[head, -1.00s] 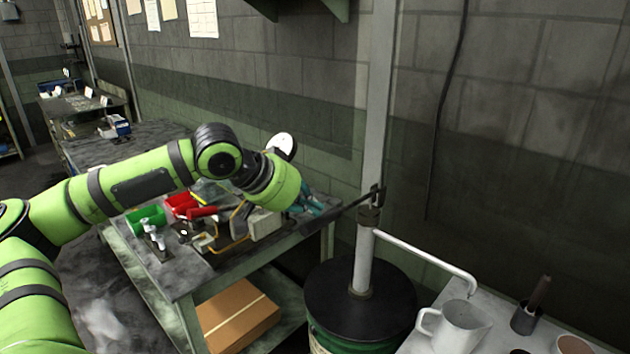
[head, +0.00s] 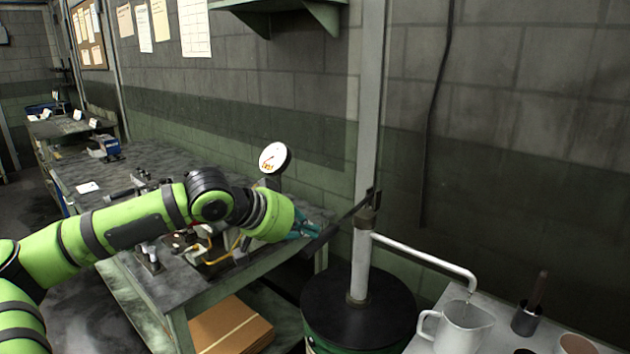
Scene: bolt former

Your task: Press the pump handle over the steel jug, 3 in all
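The hand pump stands on a dark drum (head: 358,300), with a pale upright pipe (head: 361,265) and a spout (head: 425,257) reaching right. Its dark pump handle (head: 345,220) slopes down to the left from the pump head. The steel jug (head: 465,325) stands upright under the spout's end, and a thin trickle seems to show at the spout tip. My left gripper (head: 308,228) has teal fingers at the handle's outer end. Its wrist hides part of it, and I cannot tell how the fingers sit on the handle. My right gripper is out of view.
A workbench (head: 170,290) with tools and a round gauge (head: 274,157) lies behind my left arm. A cardboard box (head: 230,325) sits below it. Beside the jug stand a dark cup (head: 525,318) with a brush-like handle and a brown-topped container (head: 577,343).

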